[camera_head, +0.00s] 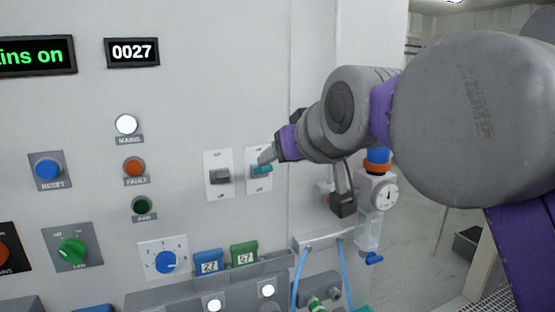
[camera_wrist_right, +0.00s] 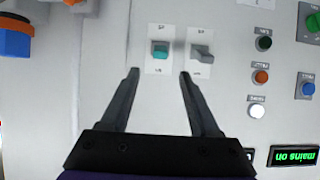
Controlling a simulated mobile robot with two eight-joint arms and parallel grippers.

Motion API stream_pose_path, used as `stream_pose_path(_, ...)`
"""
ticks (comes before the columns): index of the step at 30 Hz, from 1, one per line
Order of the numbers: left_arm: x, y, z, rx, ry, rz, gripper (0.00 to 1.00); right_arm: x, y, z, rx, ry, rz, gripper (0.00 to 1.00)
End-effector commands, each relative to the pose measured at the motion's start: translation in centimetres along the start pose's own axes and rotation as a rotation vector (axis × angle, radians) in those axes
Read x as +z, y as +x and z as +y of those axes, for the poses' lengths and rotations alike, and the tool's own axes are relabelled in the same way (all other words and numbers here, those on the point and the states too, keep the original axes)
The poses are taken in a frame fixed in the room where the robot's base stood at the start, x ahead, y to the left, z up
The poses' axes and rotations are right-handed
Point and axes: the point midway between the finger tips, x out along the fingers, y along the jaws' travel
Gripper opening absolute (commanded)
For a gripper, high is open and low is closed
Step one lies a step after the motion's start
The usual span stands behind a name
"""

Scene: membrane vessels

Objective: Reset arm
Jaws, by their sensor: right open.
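My right arm comes in from the right in the head view. Its gripper (camera_head: 266,157) is in front of the white panel, over the teal toggle switch (camera_head: 261,169). In the right wrist view, which shows the panel upside down, the two fingers (camera_wrist_right: 159,76) are spread apart with nothing between them. The teal switch (camera_wrist_right: 160,50) lies just beyond the fingertips, and the grey toggle switch (camera_wrist_right: 203,53) is beside it. The grey switch (camera_head: 220,177) is left of the gripper in the head view. Whether a finger touches the teal switch is unclear. My left gripper is not in view.
The panel also carries a blue reset button (camera_head: 48,168), a lit white mains lamp (camera_head: 126,124), a green knob (camera_head: 72,250) and a blue dial (camera_head: 166,262). A gauge with a clear bowl (camera_head: 369,230) stands below my arm. Blue and green tags (camera_head: 244,254) sit below the switches.

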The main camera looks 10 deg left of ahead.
Motion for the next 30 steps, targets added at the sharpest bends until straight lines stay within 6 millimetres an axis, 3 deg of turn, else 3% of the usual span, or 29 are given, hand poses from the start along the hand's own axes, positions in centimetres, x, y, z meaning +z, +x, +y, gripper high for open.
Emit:
stream_pose_path(10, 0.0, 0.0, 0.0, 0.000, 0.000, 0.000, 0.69, 0.3, 0.1, 0.3, 0.005, 0.003, -0.005, 0.62)
stream_pose_path(14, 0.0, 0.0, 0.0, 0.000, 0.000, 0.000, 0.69, 2.6, 0.9, 2.3, 0.042, 0.025, -0.043, 0.62)
stream_pose_path(17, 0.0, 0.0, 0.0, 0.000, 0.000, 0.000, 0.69, 7.0, 1.9, 5.3, 0.096, 0.061, -0.102, 0.62)
stream_pose_path(20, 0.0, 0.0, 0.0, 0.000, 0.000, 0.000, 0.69, 13.6, 2.7, 8.6, 0.161, 0.110, -0.177, 0.62)
stream_pose_path(24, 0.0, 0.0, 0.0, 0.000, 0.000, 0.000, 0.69, 23.9, 2.8, 12.1, 0.241, 0.181, -0.274, 0.62)
stream_pose_path(30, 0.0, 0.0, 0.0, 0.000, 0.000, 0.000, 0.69, 39.1, 1.5, 14.5, 0.336, 0.282, -0.393, 0.62)
